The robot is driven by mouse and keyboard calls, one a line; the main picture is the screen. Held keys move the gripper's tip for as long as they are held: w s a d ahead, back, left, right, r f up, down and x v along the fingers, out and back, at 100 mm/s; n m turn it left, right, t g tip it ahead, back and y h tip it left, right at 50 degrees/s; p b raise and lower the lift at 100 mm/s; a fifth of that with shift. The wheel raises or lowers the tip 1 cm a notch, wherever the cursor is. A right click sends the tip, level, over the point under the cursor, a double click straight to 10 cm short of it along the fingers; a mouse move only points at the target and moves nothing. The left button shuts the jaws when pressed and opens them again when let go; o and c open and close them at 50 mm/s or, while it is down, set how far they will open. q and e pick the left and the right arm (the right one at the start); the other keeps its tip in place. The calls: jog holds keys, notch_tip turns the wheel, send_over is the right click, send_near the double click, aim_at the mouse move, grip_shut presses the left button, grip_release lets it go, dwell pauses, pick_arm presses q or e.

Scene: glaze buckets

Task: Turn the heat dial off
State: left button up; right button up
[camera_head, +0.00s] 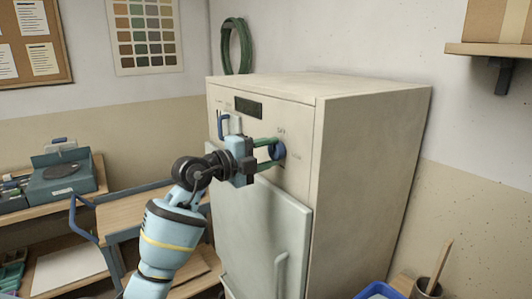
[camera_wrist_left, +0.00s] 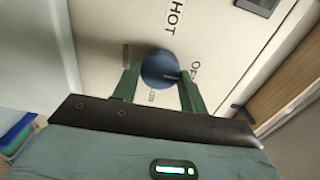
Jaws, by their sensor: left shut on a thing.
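The heat dial (camera_head: 278,150) is a round blue knob on the upper front of a cream kiln-like cabinet (camera_head: 370,150). In the left wrist view the dial (camera_wrist_left: 158,68) sits between the two green fingers of my left gripper (camera_wrist_left: 159,82), which is shut on it. A dark mark on the dial points to the right in that view, toward the label "OFF" (camera_wrist_left: 194,70). The label "HOT" (camera_wrist_left: 176,16) is above the dial, and other labels are partly hidden. My left gripper (camera_head: 272,149) reaches the dial from the left in the head view. My right gripper is not in view.
Below the dial is the cabinet door (camera_head: 260,225) with a vertical handle (camera_head: 281,272). A blue handle (camera_head: 221,126) and a dark display (camera_head: 248,107) are on the panel. Shelves with a teal device (camera_head: 62,180) stand left. A blue bucket (camera_head: 378,291) is at lower right.

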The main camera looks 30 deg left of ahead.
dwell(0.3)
pick_arm(q)
jog(key=o, duration=1)
jog(key=shift+c, duration=0.2)
jog(key=shift+s, duration=0.15)
jog(key=v, duration=0.7)
jog(key=shift+s+b, duration=0.3)
jog(key=shift+a, duration=0.15)
